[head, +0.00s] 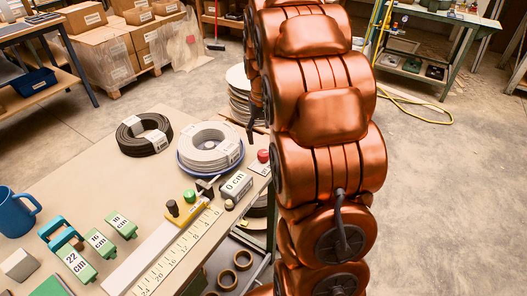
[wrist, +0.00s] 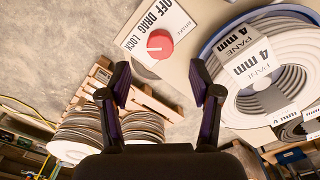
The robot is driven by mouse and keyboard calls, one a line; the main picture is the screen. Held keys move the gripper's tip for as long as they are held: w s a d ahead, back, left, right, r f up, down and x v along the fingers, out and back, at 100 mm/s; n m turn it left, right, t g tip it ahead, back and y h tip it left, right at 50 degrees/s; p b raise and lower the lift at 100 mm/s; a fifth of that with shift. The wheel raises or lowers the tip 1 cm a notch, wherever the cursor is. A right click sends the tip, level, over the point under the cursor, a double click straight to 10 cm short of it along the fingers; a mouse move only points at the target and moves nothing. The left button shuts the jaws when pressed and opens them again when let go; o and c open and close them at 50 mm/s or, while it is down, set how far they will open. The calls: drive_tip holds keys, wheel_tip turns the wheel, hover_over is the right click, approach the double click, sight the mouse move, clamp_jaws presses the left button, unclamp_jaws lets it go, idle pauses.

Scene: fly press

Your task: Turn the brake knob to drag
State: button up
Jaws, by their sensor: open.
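The red brake knob (wrist: 160,44) is round and sits on the edge of a white label plate (wrist: 148,27) printed OFF, DRAG, LOCK and BRAKE. A pale mark shows on the knob, but I cannot tell which word it points to. In the head view the knob (head: 263,156) stands at the table's right edge, beside my arm. My gripper (wrist: 159,78) is open and empty in the wrist view. Its fingers are apart, and the knob shows beyond the gap between their tips, not touching them.
A white coil (wrist: 270,70) in a blue-rimmed dish lies close right of the knob; it also shows in the head view (head: 208,145). Below stands a pallet (wrist: 150,98) with coils.

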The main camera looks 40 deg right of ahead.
sight(263, 153)
drive_tip(key=shift+f+p, duration=0.3)
drive_tip(key=shift+f, duration=2.9)
drive_tip(key=c, duration=1.1)
